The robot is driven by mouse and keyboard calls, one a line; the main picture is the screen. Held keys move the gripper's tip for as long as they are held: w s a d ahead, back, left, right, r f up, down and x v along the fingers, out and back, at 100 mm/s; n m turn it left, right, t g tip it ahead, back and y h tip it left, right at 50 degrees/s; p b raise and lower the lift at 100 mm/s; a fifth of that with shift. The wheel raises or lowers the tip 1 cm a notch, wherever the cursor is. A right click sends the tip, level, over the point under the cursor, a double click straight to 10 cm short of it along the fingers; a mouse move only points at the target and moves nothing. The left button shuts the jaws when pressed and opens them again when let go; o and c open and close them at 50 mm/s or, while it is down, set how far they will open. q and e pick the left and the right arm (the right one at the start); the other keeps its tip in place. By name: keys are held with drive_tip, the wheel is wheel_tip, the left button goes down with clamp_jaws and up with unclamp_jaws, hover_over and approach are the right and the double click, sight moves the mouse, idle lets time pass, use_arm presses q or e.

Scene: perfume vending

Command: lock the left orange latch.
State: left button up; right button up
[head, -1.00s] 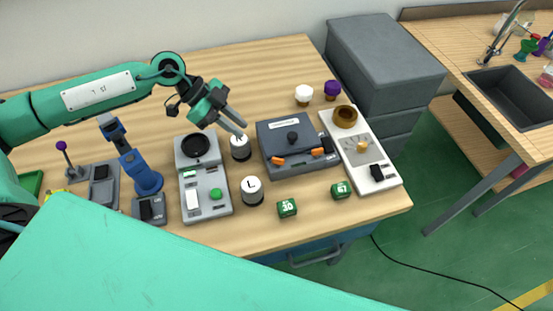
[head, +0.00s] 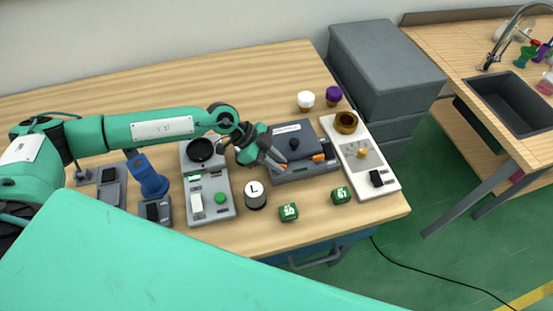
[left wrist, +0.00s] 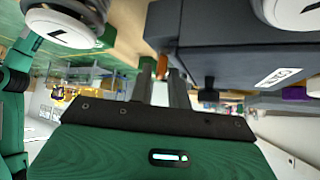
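The dark grey box (head: 298,141) with a black knob on its lid stands right of centre on the table. Its right orange latch (head: 318,157) shows on the front. In the left wrist view an orange latch (left wrist: 161,66) shows beyond and between my two fingers (left wrist: 162,88). The fingers are apart, with a gap between them; I cannot tell whether they touch the latch. My right gripper is not in view.
A white-topped L canister (head: 255,194) stands just in front of my gripper. A grey device (head: 207,210) is to the left and a white panel (head: 385,165) to the right. Green dice (head: 341,194) lie in front of the box.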

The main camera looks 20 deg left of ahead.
use_arm(q)
drive_tip(key=c, duration=0.4)
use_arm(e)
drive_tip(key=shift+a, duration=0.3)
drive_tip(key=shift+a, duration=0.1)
